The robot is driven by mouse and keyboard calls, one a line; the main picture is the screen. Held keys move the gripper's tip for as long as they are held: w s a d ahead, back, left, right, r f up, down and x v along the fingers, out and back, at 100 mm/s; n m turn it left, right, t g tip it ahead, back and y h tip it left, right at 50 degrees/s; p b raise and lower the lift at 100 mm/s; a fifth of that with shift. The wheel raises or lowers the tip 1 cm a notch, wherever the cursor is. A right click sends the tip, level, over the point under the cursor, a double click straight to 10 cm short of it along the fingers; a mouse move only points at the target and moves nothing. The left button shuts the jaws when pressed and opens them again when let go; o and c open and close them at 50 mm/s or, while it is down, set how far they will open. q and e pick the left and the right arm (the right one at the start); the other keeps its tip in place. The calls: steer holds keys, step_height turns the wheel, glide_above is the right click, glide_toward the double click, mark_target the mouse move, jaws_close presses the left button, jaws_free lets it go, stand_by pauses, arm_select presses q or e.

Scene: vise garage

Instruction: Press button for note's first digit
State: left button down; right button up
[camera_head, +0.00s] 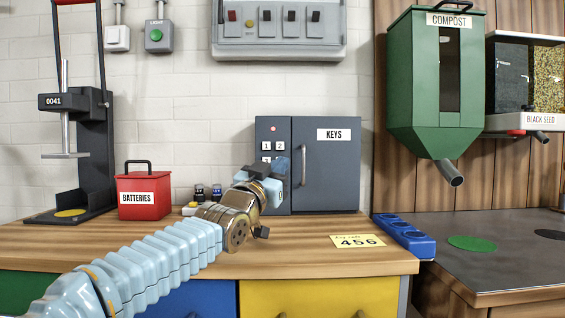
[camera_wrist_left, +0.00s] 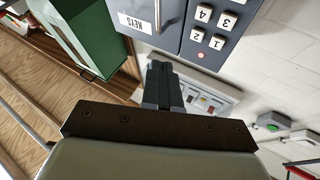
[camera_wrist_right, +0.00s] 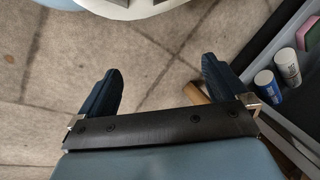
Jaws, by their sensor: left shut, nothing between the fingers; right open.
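The yellow note (camera_head: 357,241) lies on the wooden bench and reads 456, with a small handwritten line above. The grey key box (camera_head: 325,175) labelled KEYS stands at the back of the bench. Its keypad shows white buttons 1 and 2 in the head view, with the lower ones partly hidden by my left gripper. The left wrist view shows button 4 (camera_wrist_left: 203,13), button 3 (camera_wrist_left: 227,20), button 2 (camera_wrist_left: 196,35) and button 1 (camera_wrist_left: 220,42). My left gripper (camera_wrist_left: 162,68) is shut and empty, in front of the box. My right gripper (camera_wrist_right: 163,72) is open and empty above the floor.
A red BATTERIES box (camera_head: 144,196) and a dark press (camera_head: 90,150) stand left of the key box. A blue power strip (camera_head: 404,235) lies at the bench's right end. A green COMPOST hopper (camera_head: 412,90) hangs at the right. The bench front around the note is clear.

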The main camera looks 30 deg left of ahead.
arm_select(q)
steer(key=w+a+p, duration=0.4)
steer(key=w+p, duration=0.3)
steer(key=shift+w+a, duration=0.25)
steer(key=shift+a, duration=0.1)
steer(key=shift+w, duration=0.15)
stand_by(2.0)
steer(key=shift+w+a, duration=0.2)
